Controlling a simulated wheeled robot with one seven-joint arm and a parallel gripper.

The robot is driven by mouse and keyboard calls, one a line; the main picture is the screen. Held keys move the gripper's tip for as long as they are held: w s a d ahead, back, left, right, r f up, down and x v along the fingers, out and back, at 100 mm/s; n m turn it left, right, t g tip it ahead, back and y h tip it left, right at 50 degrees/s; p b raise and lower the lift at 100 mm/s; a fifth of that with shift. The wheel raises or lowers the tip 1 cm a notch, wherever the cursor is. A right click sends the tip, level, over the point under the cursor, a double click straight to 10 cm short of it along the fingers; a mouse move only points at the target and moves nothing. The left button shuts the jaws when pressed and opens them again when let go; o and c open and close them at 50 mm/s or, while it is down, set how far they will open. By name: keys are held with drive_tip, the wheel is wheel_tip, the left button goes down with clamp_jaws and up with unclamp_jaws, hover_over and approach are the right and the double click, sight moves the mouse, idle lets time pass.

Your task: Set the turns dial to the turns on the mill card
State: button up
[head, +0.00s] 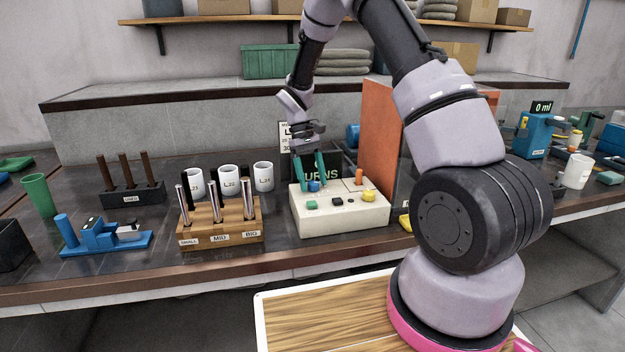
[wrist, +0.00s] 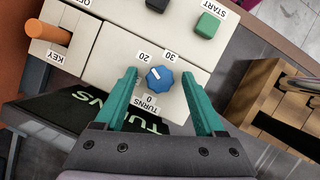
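The blue turns dial (wrist: 159,79) sits on the pale control box (head: 340,217), with labels 0, 20 and 30 around it in the wrist view. A pale mark on the dial seems to face the 20 side. My gripper (wrist: 158,75) is open, its teal fingers on either side of the dial with a visible gap at each side. In the head view my gripper (head: 320,178) reaches down over the box's back left. A white card (head: 285,138) stands behind, partly hidden by my wrist; its full writing cannot be read.
The box also carries a green START button (wrist: 207,25), an orange key (wrist: 50,33) and a yellow knob (head: 368,195). A wooden rod rack (head: 220,232) stands left of it, with white mugs (head: 229,178) behind. An orange panel (head: 378,135) rises behind right.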

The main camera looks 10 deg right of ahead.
drive_tip(key=v, duration=1)
drive_tip(key=shift+w+r, duration=0.15)
drive_tip(key=shift+r, duration=0.25)
wheel_tip(320, 180, up, 10)
drive_tip(key=m+t+y, duration=0.1)
drive_tip(key=m+t, duration=0.1)
hover_over(317, 183)
drive_tip(key=s+d+r+m+t+y, duration=0.1)
drive_tip(key=s+d+r+m+t, duration=0.15)
drive_tip(key=s+r, duration=0.4)
drive_tip(key=s+d+r+m+t, duration=0.1)
drive_tip(key=s+r+m+t, duration=0.1)
drive_tip(key=s, duration=0.5)
drive_tip(key=s+d+r+m+t+y, duration=0.1)
drive_tip(key=s+r+m+t, duration=0.1)
drive_tip(key=s+t, duration=0.3)
drive_tip(key=shift+s+d+r+y, duration=0.25)
drive_tip(key=shift+s+r, duration=0.6)
drive_tip(key=shift+s, duration=0.85)
